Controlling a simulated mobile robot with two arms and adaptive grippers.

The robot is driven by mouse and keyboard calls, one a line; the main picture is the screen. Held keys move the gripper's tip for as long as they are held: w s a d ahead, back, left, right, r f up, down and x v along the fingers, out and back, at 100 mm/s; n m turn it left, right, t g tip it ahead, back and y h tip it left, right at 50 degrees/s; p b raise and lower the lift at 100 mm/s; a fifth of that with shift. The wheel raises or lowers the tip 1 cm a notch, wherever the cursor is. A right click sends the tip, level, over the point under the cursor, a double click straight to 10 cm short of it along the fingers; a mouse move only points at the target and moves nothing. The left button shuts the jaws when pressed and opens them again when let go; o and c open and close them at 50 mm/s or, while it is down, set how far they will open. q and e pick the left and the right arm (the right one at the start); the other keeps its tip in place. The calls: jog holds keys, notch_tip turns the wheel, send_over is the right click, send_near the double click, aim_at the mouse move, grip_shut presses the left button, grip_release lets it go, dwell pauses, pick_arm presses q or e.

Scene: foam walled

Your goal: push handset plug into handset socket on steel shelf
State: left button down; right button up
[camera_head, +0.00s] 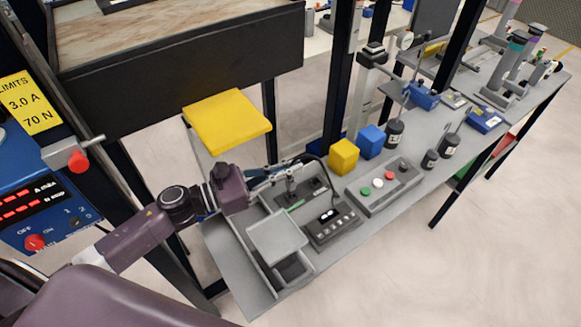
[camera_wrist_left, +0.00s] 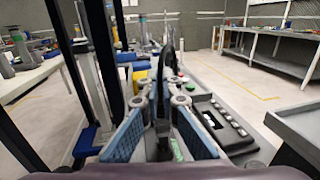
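My left gripper (camera_head: 292,172) reaches in from the left over the near part of the grey bench. Its two fingers close in on a small dark grey plug (camera_head: 291,187), which hangs roughly upright just above a dark socket plate (camera_head: 316,187). A black cable loops from the fingertips down to the right. In the left wrist view the blue-padded fingers (camera_wrist_left: 161,108) angle inward onto a dark upright piece. The fingers hide much of the plug, and I cannot tell whether its lower end touches the socket. My right gripper is not in view.
A dark box with a display and buttons (camera_head: 331,223) sits beside the socket plate. A grey tray (camera_head: 277,237) is nearer. A button box (camera_head: 384,187), yellow cube (camera_head: 343,156) and blue cube (camera_head: 371,141) stand farther right. Black posts rise behind the bench.

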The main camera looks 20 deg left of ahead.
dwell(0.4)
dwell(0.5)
pick_arm(q)
jog(key=shift+f+b, duration=0.45)
jog(key=shift+b, duration=0.25)
jog(key=shift+f+b, duration=0.95)
jog(key=c, duration=2.1)
grip_release()
jog(key=shift+r, duration=0.1)
jog(key=shift+r, duration=0.1)
notch_tip(320, 180, up, 10)
jog(key=shift+f, duration=0.1)
